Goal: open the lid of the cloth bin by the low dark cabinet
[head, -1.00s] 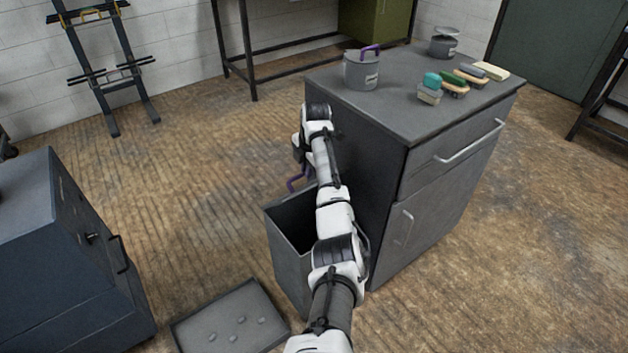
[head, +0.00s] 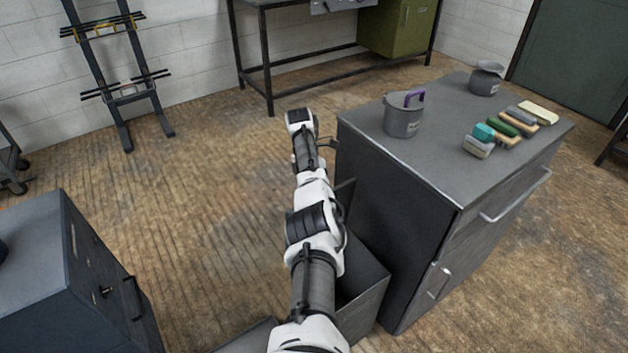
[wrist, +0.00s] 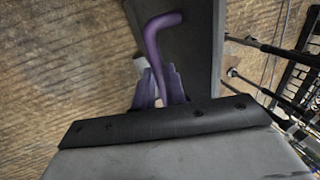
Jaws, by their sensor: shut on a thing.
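The cloth bin (head: 371,284) is a dark grey open-topped box beside the left side of the low dark cabinet (head: 392,220). Its dark inside shows past my arm, which covers part of it. In the wrist view my gripper (wrist: 160,76) is shut on a bent purple handle (wrist: 153,42). A dark flat panel (wrist: 195,45) lies behind the handle; I cannot tell whether it is the lid or the cabinet side. In the head view a thin dark edge (head: 346,190) stands between arm and cabinet, perhaps the lid. My fingers are hidden there.
On the cabinet top are a grey pot (head: 403,119) with a purple handle, a second pot (head: 487,78) and several brushes or blocks (head: 506,126). A dark drawer unit (head: 70,270) stands at the left. The floor (head: 200,190) between is clear.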

